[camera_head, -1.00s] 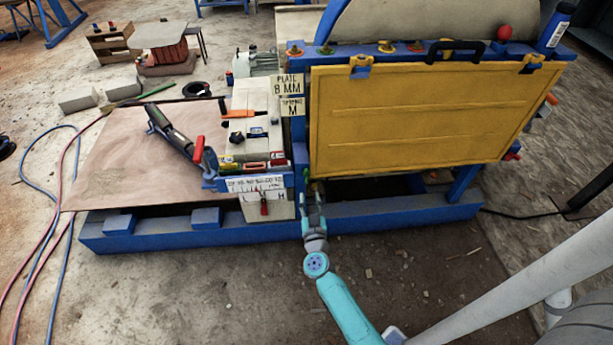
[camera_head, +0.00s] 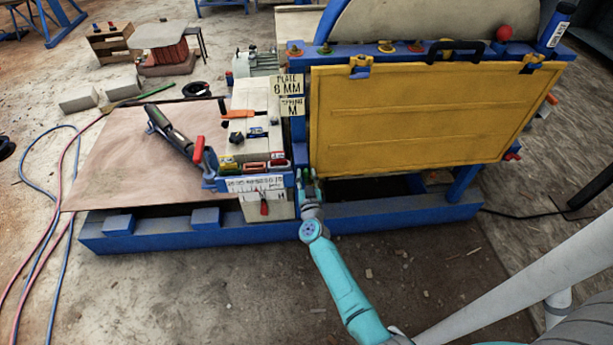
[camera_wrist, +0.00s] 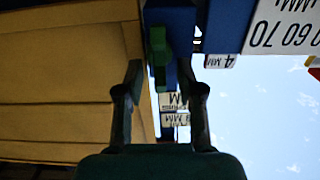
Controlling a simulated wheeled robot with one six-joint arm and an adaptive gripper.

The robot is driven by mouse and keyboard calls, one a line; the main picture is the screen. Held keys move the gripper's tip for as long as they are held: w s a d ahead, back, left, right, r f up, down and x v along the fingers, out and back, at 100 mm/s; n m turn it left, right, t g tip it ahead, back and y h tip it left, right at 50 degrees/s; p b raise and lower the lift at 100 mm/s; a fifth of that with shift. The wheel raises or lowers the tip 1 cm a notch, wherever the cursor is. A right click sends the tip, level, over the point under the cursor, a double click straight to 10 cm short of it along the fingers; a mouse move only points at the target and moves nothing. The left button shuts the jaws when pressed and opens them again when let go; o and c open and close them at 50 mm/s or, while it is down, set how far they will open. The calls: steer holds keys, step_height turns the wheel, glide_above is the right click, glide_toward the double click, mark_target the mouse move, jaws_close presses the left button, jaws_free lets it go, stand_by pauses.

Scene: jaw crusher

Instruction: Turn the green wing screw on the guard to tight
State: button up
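The green wing screw (camera_wrist: 158,55) shows in the wrist view on a blue post, beside the edge of the yellow guard (camera_wrist: 60,80). The guard (camera_head: 420,120) hangs shut-looking across the machine front in the head view. My gripper (camera_wrist: 160,78) is open, with one finger on each side of the screw's line. The screw's lower end is near the fingertips, and I see no clear contact. In the head view my gripper (camera_head: 308,188) is at the blue post by the guard's lower left corner. The screw is too small to make out there.
A label plate (camera_head: 255,183) and a red-handled lever (camera_head: 199,150) are left of my gripper. The blue base beam (camera_head: 400,213) runs below it. A brown sheet (camera_head: 120,150) lies further left. The floor in front is clear.

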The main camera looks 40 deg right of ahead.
jaws_close()
steer(key=m, duration=0.6)
steer(key=d+m, duration=0.1)
steer(key=m, duration=0.2)
steer(key=shift+s+f, duration=0.25)
steer(key=shift+s, duration=0.1)
steer(key=shift+s+d+f+m, duration=0.1)
steer(key=shift+f+m, duration=0.1)
steer(key=shift+m, duration=1.25)
steer(key=shift+d+f+m, duration=0.1)
steer(key=shift+f+m, duration=0.05)
steer(key=shift+m, duration=1.35)
steer(key=shift+s+f+m, duration=0.1)
steer(key=shift+f+m, duration=0.1)
steer(key=shift+m, duration=1.25)
